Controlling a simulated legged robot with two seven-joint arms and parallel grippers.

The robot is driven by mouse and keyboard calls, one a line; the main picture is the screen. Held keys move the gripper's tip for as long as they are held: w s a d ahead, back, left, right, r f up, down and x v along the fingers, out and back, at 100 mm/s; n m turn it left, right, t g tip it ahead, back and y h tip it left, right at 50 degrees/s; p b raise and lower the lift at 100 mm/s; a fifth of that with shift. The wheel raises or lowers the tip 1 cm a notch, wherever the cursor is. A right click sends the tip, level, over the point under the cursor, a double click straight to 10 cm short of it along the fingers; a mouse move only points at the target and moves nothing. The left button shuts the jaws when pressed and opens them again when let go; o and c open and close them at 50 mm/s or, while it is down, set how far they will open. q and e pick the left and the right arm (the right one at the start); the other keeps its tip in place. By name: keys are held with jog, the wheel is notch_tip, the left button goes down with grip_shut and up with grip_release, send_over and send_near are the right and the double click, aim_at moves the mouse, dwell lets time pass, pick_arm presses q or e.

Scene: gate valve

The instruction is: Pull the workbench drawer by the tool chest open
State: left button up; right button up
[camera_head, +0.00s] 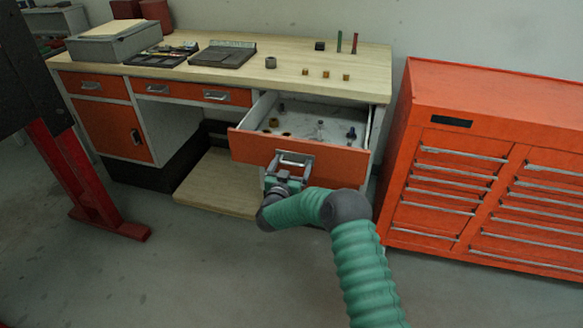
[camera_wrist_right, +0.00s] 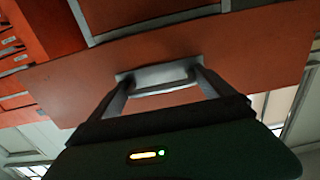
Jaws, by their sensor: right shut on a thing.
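The workbench drawer (camera_head: 330,158) by the tool chest has an orange front and stands pulled out from the bench, with small parts visible inside. Its front also fills much of the right wrist view (camera_wrist_right: 75,82). My right gripper (camera_head: 290,166) is at the middle of the drawer front, shut on the metal drawer handle (camera_wrist_right: 162,78). In the right wrist view its two fingers lie at either end of the handle. The red tool chest (camera_head: 490,160) stands to the right of the drawer. My left gripper is not in view.
The wooden workbench top (camera_head: 345,75) carries a grey case (camera_head: 115,42), trays and small parts. Other orange drawers (camera_head: 155,87) on the left are closed. A low wooden board (camera_head: 215,180) lies under the bench. A red-legged stand (camera_head: 75,175) is at left. The floor in front is clear.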

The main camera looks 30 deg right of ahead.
jog(key=shift+s+a, duration=0.1)
jog(key=shift+s, duration=0.15)
jog(key=o, duration=1.8)
jog(key=shift+c, duration=0.2)
pick_arm(q)
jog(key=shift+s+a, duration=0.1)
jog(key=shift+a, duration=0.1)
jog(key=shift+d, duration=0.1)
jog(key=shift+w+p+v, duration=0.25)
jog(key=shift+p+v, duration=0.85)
jog(key=shift+p, duration=0.1)
pick_arm(e)
jog(key=v, duration=1.6)
jog(key=shift+s+a, duration=0.15)
jog(key=shift+a, duration=0.15)
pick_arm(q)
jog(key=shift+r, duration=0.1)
pick_arm(e)
jog(key=shift+f, duration=0.1)
